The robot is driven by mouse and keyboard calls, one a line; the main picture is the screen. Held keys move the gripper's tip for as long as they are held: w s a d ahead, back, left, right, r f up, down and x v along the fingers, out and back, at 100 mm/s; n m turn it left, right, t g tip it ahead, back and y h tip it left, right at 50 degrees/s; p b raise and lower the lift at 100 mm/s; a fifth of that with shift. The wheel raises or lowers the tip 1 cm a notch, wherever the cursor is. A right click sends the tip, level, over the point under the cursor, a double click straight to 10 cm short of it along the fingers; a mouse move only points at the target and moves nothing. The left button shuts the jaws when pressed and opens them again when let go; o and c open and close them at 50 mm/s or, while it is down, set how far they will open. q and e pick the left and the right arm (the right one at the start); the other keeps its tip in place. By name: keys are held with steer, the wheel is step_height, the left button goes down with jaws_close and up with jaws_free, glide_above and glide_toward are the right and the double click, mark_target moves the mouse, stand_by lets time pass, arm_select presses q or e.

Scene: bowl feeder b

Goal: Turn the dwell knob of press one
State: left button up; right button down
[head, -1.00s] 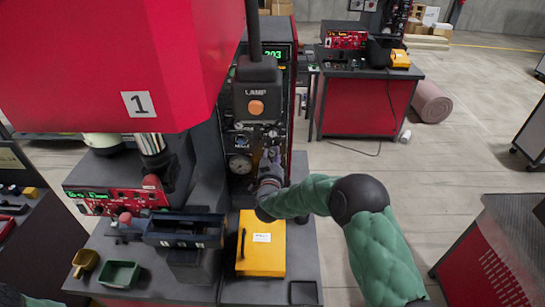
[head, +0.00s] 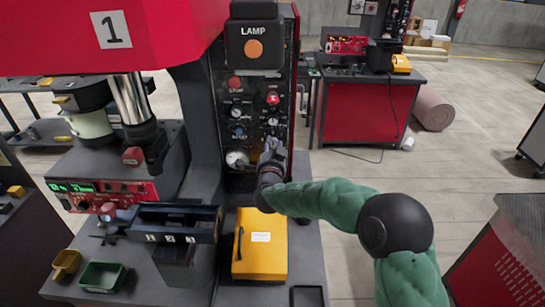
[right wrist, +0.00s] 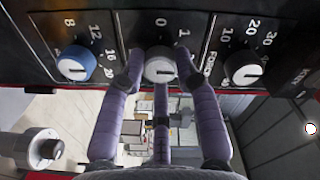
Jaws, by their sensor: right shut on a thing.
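Press one, the red machine marked 1 (head: 110,30), stands at the left in the head view. Its dark control panel (head: 222,120) faces me, with a blue knob (head: 239,131) and a pressure gauge (head: 237,158). My right gripper (head: 269,150) is at the panel's lower right. In the right wrist view, my right gripper's fingers (right wrist: 160,75) are shut around a grey knob (right wrist: 160,66) with a scale showing 0 and 1. Its name is not readable. The blue knob (right wrist: 76,64) is on its left and a black knob (right wrist: 243,68) on its right. My left gripper is not in view.
A lamp box (head: 254,40) with an orange button juts out above the panel. A yellow case (head: 260,245) lies on the bench below my right arm. Open floor lies to the right.

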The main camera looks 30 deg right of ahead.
steer(key=m+b, duration=0.5)
steer(key=b, duration=0.1)
steer(key=shift+d, duration=0.15)
steer(key=shift+m+b, duration=1.8)
steer(key=shift+b, duration=0.05)
steer(key=c, duration=0.9)
jaws_free()
steer(key=shift+s+d, duration=0.1)
